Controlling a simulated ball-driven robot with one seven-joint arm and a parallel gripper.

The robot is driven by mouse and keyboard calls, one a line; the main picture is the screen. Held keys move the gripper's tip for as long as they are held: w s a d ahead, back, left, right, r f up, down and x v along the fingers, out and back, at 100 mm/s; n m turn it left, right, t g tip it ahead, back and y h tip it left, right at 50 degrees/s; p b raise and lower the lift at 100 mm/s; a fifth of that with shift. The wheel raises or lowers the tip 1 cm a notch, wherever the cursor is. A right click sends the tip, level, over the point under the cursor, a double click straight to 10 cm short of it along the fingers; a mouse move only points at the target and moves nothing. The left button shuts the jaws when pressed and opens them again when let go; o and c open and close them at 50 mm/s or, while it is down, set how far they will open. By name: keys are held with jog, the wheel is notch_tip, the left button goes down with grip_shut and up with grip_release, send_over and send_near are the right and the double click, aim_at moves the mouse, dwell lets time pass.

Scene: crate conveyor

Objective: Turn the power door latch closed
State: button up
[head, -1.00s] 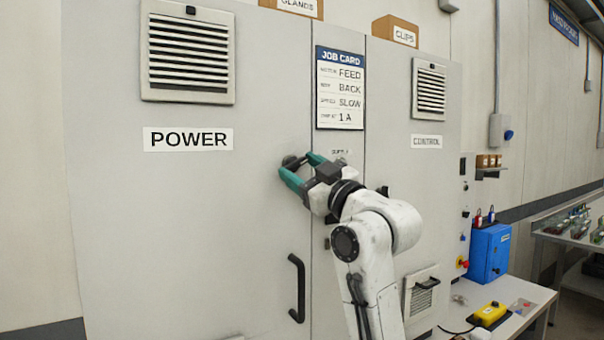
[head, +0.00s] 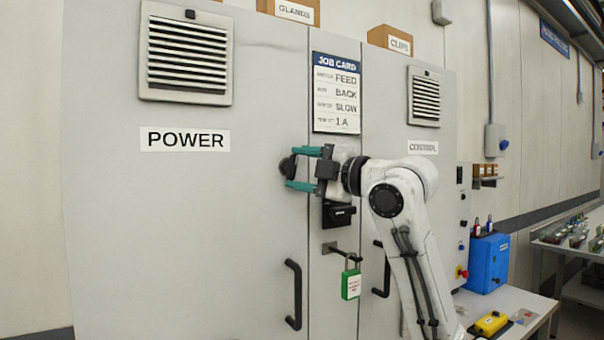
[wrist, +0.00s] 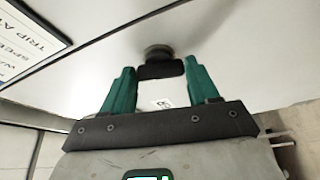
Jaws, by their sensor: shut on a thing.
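The POWER door (head: 190,230) is a large grey panel, flush with the cabinet as far as I can see. Its dark latch (head: 287,165) is at the door's right edge, level with just below the POWER label (head: 185,138). My gripper (head: 294,169) is shut on the latch, one green finger above and one below. In the wrist view, the latch's dark bar (wrist: 160,71) spans between the fingertips, in front of a round boss. The fingers partly hide the latch in the head view, so its exact angle is hard to read.
A black door handle (head: 294,295) sits below the latch. A green padlock (head: 351,283) hangs from a rod right of it, under a black switch (head: 338,214). The CONTROL door (head: 440,180) is to the right, behind my arm. A bench with a blue box (head: 488,262) stands further right.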

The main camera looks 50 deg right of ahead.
jog(key=shift+n+g, duration=0.5)
jog(key=shift+n, duration=0.5)
jog(key=o, duration=1.1)
jog(key=shift+c, duration=0.2)
jog(key=s+d+b, duration=0.1)
jog(key=s, duration=0.9)
jog(key=shift+s+b, duration=0.3)
jog(key=shift+d, duration=0.15)
